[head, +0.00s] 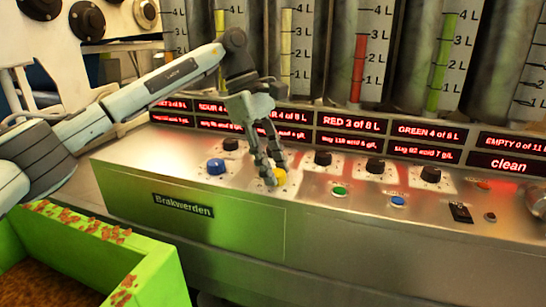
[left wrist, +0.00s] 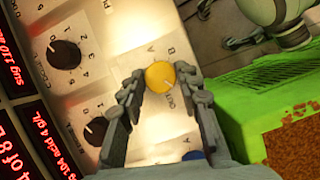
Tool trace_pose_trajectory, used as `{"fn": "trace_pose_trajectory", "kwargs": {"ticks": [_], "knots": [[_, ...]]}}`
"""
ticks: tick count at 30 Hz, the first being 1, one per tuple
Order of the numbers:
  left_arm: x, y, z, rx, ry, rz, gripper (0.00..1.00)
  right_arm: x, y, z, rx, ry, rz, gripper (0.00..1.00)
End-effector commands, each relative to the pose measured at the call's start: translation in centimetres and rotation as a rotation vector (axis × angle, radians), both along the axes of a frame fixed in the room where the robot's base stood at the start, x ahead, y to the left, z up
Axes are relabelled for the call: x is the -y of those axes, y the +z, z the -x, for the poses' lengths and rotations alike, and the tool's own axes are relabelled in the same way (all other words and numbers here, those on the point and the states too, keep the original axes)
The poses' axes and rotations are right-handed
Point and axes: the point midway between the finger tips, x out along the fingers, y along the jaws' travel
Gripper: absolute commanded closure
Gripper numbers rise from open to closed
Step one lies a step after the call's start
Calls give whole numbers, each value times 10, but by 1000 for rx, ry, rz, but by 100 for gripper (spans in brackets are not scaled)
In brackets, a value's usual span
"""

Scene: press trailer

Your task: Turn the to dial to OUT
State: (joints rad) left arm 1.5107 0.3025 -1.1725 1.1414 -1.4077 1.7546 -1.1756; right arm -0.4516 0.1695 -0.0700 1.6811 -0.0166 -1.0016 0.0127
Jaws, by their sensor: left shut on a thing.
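The yellow dial (head: 279,176) sits on the steel front panel (head: 240,210). In the left wrist view the yellow dial (left wrist: 159,75) has the letters A and B on one side and the word OUT on the other. A faint mark shows on its face toward the OUT side; its exact setting is hard to read. My left gripper (head: 273,179) comes down on the dial from above, its two fingertips on either side of it and shut on it.
A blue dial (head: 216,167) stands left of the yellow one. Several black knobs (head: 323,158), a green button (head: 339,190) and a small blue button (head: 398,201) line the panel. Red displays (head: 351,122) and glass columns (head: 361,60) stand behind. A green bin (head: 160,279) stands at lower left.

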Motion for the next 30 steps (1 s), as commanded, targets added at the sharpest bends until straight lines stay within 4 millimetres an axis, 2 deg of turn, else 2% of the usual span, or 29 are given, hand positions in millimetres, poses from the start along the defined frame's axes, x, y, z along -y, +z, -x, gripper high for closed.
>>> {"fn": "trace_pose_trajectory", "kwargs": {"ticks": [4,9,21,30], "knots": [[2,3,-2,2,-138,1,96,5,-19,13,-21,18,15,60],[2,2,-2,1,-291,1,96,7,-29,20,-29,27,21,60],[3,1,-3,3,-547,1,96,7,-33,22,-31,30,23,60],[3,1,-3,4,-617,1,96,7,-33,21,-31,30,23,60]]}}
